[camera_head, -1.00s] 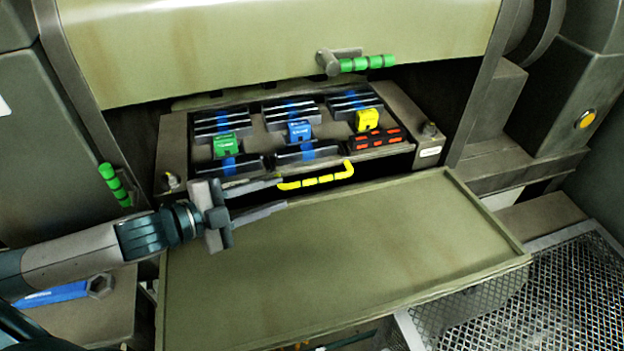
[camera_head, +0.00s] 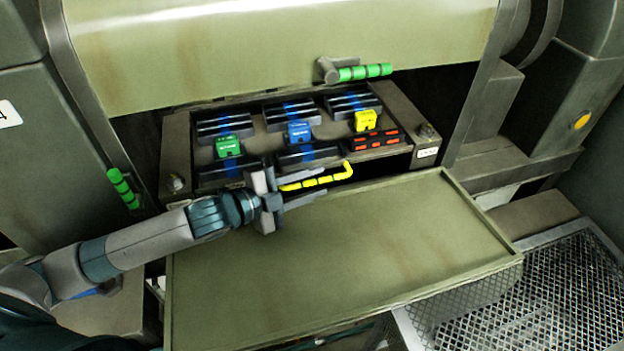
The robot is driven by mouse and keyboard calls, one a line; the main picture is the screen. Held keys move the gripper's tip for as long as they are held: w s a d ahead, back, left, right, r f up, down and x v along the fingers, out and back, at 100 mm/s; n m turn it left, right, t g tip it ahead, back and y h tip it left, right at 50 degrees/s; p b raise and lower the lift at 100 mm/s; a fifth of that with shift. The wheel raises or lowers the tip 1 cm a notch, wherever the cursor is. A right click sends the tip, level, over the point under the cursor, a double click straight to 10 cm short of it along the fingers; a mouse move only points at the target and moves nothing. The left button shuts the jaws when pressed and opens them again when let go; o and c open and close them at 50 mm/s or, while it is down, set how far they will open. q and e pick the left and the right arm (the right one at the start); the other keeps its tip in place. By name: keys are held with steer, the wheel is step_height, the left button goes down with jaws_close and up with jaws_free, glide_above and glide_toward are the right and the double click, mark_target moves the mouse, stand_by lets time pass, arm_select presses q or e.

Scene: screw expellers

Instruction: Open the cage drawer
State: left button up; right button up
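The cage drawer (camera_head: 262,145) is a grey metal tray with black slotted racks, inside the machine opening under the raised olive cover. Its yellow bar handle (camera_head: 321,181) is on its front edge. My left gripper (camera_head: 318,183) comes in from the left and is open. Its lower finger lies just below the handle's left part, and its upper finger runs along the handle's upper side. I cannot tell whether either finger touches it. The gripper body hides the drawer's lower left front. My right gripper is out of view.
A flat olive panel (camera_head: 340,262) juts out below the drawer. Green handles are on the raised cover (camera_head: 365,72) and at the left (camera_head: 123,188). Green, blue and yellow blocks sit among the racks. A mesh grate (camera_head: 530,295) is at lower right.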

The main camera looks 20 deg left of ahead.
arm_select(q)
jaws_close()
steer(key=s+d, duration=0.1)
steer(key=s, duration=0.1)
steer(key=s+d+p, duration=0.1)
steer(key=s+d, duration=0.1)
steer(key=shift+s, duration=0.1)
steer(key=shift+a, duration=0.15)
jaws_free()
stand_by(0.3)
